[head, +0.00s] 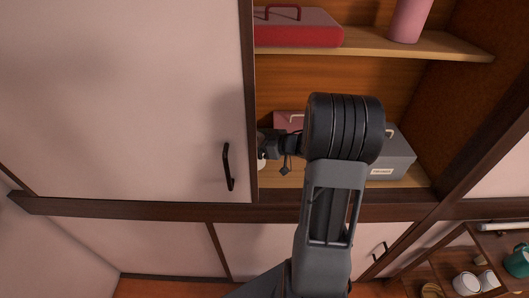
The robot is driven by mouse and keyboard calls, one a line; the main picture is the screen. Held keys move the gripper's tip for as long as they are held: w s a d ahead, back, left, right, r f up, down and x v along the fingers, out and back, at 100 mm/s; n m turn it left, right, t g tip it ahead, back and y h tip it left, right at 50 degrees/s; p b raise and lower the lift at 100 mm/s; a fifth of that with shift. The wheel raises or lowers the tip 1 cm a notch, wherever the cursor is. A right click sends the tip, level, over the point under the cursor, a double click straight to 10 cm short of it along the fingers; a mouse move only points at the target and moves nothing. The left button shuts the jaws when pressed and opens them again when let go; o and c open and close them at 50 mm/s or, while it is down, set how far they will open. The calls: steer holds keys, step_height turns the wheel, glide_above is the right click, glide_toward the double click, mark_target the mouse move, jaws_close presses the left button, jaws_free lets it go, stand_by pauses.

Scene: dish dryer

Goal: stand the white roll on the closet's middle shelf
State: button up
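My gripper (276,150) reaches left into the closet's lower visible compartment, just beside the edge of the white door. My arm's thick dark wrist hides much of it, and I cannot tell whether its fingers are open or shut. A small whitish sliver (262,162) shows at the gripper's tip, by the door edge. It may be the white roll, but most of it is hidden and I cannot tell whether it is held. Two closet shelves show: an upper one (455,50) and a lower one (411,181). Which is the middle shelf is unclear.
A red box (298,30) and a pink cylinder (408,20) stand on the upper shelf. A grey box (391,158) and a pinkish box (289,121) are behind my wrist. The white door (120,90) covers the closet's left side. Cups (466,284) stand lower right.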

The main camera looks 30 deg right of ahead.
steer(key=shift+f, duration=2.45)
steer(key=shift+f, duration=0.15)
steer(key=o, duration=0.6)
steer(key=shift+o, duration=0.2)
steer(key=shift+r, duration=0.25)
steer(key=b+v, duration=0.1)
steer(key=v, duration=1.1)
steer(key=shift+f, duration=0.15)
